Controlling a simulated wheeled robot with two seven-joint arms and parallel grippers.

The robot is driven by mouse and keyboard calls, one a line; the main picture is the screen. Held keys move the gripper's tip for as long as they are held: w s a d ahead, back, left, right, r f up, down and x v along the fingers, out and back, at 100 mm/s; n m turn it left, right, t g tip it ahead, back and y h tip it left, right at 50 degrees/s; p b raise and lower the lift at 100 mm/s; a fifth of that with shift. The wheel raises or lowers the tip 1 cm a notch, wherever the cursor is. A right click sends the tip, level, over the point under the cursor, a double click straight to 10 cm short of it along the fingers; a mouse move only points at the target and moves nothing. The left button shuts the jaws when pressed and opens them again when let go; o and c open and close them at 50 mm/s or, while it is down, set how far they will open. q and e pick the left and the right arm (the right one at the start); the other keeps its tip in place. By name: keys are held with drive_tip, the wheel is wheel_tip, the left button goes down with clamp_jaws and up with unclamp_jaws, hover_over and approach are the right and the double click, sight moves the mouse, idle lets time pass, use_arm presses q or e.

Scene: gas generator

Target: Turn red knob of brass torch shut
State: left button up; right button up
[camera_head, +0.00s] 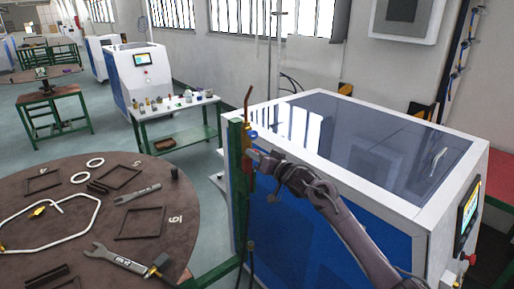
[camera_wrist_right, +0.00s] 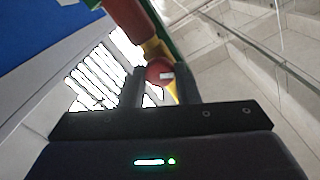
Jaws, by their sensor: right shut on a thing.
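The brass torch (camera_head: 252,134) stands upright at the green post, its thin copper tube pointing up and its red handle below. In the right wrist view the brass body (camera_wrist_right: 153,47) joins the red handle (camera_wrist_right: 127,18). The red knob (camera_wrist_right: 159,71) lies between the two dark fingers of my right gripper (camera_wrist_right: 160,78), which is shut on it. In the head view my right gripper (camera_head: 257,157) reaches the torch from the right and hides the knob. The knob's turn angle cannot be told. My left gripper is not in view.
The green post (camera_head: 236,175) stands close beside the torch. A white and blue machine (camera_head: 300,235) with a glass top fills the space beneath my right arm. A round brown table (camera_head: 110,220) with wrenches and frames lies to the left.

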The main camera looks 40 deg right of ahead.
drive_tip(key=shift+d+f+m+p, duration=0.1)
drive_tip(key=shift+m+p, duration=3.8)
drive_tip(key=shift+m, duration=2.3)
drive_tip(key=o, duration=1)
drive_tip(key=shift+c, duration=0.2)
